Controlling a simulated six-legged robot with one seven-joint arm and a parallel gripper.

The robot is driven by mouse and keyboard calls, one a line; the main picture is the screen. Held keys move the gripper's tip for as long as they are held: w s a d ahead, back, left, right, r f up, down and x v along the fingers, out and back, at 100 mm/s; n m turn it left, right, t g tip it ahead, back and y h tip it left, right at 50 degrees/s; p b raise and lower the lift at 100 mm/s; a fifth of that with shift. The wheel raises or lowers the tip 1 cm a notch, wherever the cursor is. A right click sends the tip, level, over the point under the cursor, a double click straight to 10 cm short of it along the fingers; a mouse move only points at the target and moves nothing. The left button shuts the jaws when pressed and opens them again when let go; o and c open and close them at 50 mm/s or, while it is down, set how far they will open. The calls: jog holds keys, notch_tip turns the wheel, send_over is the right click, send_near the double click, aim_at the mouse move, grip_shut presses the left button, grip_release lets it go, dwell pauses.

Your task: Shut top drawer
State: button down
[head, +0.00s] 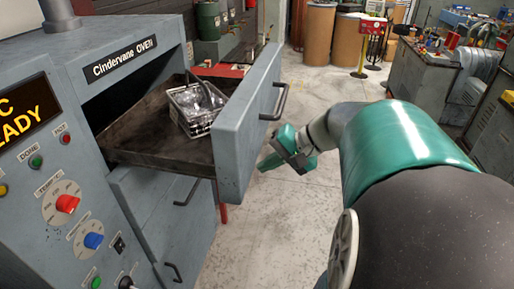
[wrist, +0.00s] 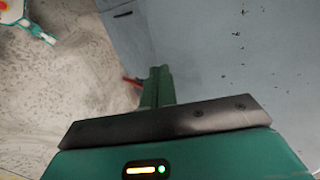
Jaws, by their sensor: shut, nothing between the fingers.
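The top drawer of the grey oven stands pulled well out in the head view, its front panel (head: 238,150) facing right, with a dark bar handle (head: 281,101). Its dark tray (head: 150,140) holds a wire basket (head: 197,108) of shiny metal parts. My teal gripper (head: 268,163) is just right of the front panel's outer face, below the handle. In the wrist view my gripper's fingers (wrist: 158,82) are shut and empty, with a grey flat surface (wrist: 230,50) close beyond them. I cannot tell whether they touch it.
The oven body (head: 60,130) carries knobs and lamps at left. Lower drawers (head: 165,215) with dark handles are shut beneath the open one. Concrete floor (head: 270,220) is clear between the oven and my arm. Drums (head: 320,32) and a cluttered bench (head: 440,75) stand farther back.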

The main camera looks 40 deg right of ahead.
aim_at(140, 147)
jog(key=shift+w+a, duration=0.25)
jog(key=shift+w, duration=0.1)
jog(key=shift+w+a, duration=0.1)
jog(key=shift+w, duration=0.05)
jog(key=w+a, duration=0.6)
jog(key=w, duration=0.2)
jog(key=w+a, duration=0.7)
jog(key=w, duration=0.1)
jog(key=w+a, duration=0.6)
jog(key=w, duration=0.3)
jog(key=shift+a, duration=0.2)
jog(key=shift+w+a+r, duration=0.1)
jog(key=shift+w+a, duration=0.15)
jog(key=shift+w, duration=0.05)
jog(key=shift+w+a+r, duration=0.1)
jog(key=shift+a, duration=0.05)
